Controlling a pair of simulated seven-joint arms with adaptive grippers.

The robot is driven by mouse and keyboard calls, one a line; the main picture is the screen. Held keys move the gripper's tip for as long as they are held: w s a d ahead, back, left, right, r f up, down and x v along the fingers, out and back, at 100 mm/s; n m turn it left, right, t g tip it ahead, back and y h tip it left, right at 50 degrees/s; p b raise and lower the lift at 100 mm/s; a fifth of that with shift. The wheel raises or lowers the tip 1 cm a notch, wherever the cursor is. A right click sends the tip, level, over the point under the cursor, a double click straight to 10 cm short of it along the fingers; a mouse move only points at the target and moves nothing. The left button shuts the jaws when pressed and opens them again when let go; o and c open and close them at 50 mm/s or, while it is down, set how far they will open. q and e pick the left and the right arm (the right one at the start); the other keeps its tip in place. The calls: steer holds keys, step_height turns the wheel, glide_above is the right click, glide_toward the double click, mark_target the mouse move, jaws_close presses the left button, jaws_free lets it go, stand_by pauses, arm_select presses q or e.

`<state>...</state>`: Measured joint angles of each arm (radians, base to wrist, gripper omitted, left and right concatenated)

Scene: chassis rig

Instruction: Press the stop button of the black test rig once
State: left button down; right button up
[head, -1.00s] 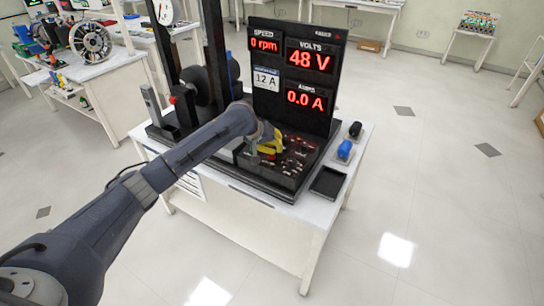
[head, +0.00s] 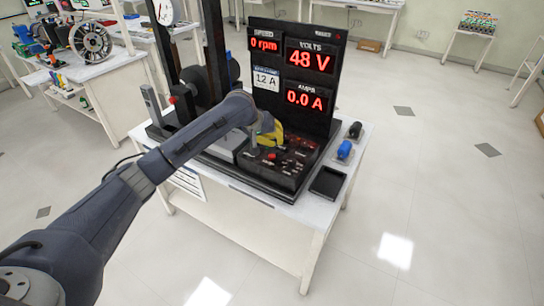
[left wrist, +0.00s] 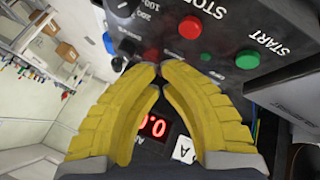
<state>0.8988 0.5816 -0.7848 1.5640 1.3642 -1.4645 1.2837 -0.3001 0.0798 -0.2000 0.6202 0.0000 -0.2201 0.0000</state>
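The black test rig (head: 298,122) stands on a white table and reads 0 rpm, 48 V and 0.0 A. In the left wrist view its panel shows the red stop button (left wrist: 190,27) beside the STOP label, with the green start button (left wrist: 247,59) to the right. My left gripper (head: 270,138) is over the back part of the control panel. In the left wrist view its yellow fingers (left wrist: 159,68) are closed at the tips, with nothing between them. The tips appear apart from the stop button, which is unobstructed there. My right gripper is not in view.
A black tray (head: 327,183), a blue object (head: 344,150) and a black object (head: 355,130) lie right of the panel. Dark uprights (head: 214,50) stand behind my left arm. Black knobs (left wrist: 123,8) lie left of the stop button.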

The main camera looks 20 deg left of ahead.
arm_select(q)
step_height(320, 180, up, 2)
stand_by(0.9)
